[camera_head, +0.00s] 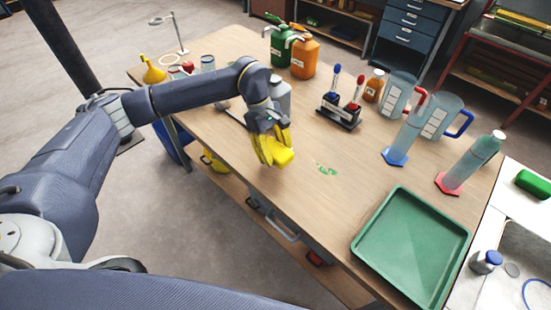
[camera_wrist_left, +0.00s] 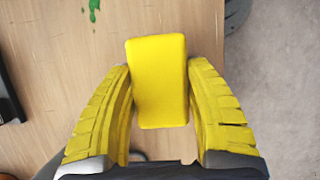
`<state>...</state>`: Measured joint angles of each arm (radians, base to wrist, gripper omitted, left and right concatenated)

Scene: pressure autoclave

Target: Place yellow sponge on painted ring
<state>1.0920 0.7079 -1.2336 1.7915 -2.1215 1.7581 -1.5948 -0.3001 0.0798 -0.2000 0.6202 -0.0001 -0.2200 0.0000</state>
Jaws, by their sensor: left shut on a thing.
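The yellow sponge (camera_head: 284,157) is a plain block held between the yellow fingers of my left gripper (camera_head: 272,154), over the near edge of the table. In the left wrist view the sponge (camera_wrist_left: 159,82) sits lengthwise between both fingers of my left gripper (camera_wrist_left: 160,72). A broken green painted mark (camera_head: 325,169) is on the bare wood, right of the sponge and apart from it. Part of green paint also shows at the top of the left wrist view (camera_wrist_left: 93,8). I cannot tell whether it forms a ring. My right gripper is not in view.
A green tray (camera_head: 371,236) lies at the near right of the table. A rack (camera_head: 338,114) with blue and red items stands behind the mark. Cylinders (camera_head: 405,137) and jugs (camera_head: 437,118) stand to the right. The wood around the mark is clear.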

